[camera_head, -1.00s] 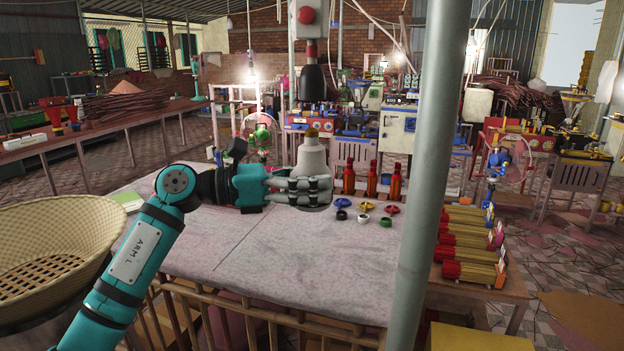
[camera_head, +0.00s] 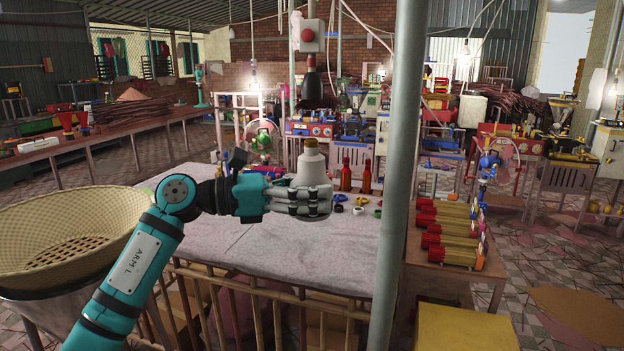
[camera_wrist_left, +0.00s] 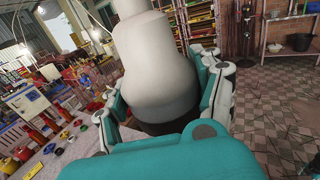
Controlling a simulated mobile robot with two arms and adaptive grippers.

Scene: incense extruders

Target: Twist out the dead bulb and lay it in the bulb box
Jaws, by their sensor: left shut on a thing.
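A large pale grey bulb (camera_head: 312,168) with a brass-coloured cap stands upright in my left gripper (camera_head: 316,201), cap upward. The fingers are closed around its wide lower part. In the left wrist view the bulb (camera_wrist_left: 152,62) fills the middle, between the fingers of the left gripper (camera_wrist_left: 165,98). A dark hanging lamp socket (camera_head: 312,89) is above the bulb in the head view, with a visible gap between them. I cannot make out a bulb box for certain. My right gripper is not in view.
A grey-covered table (camera_head: 265,255) lies below the gripper, with red bottles (camera_head: 346,176) and small coloured rings (camera_head: 340,199) on it. A grey pole (camera_head: 396,200) stands at the right. A woven basket (camera_head: 60,215) is at the left. Incense bundles (camera_head: 445,243) lie right of the pole.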

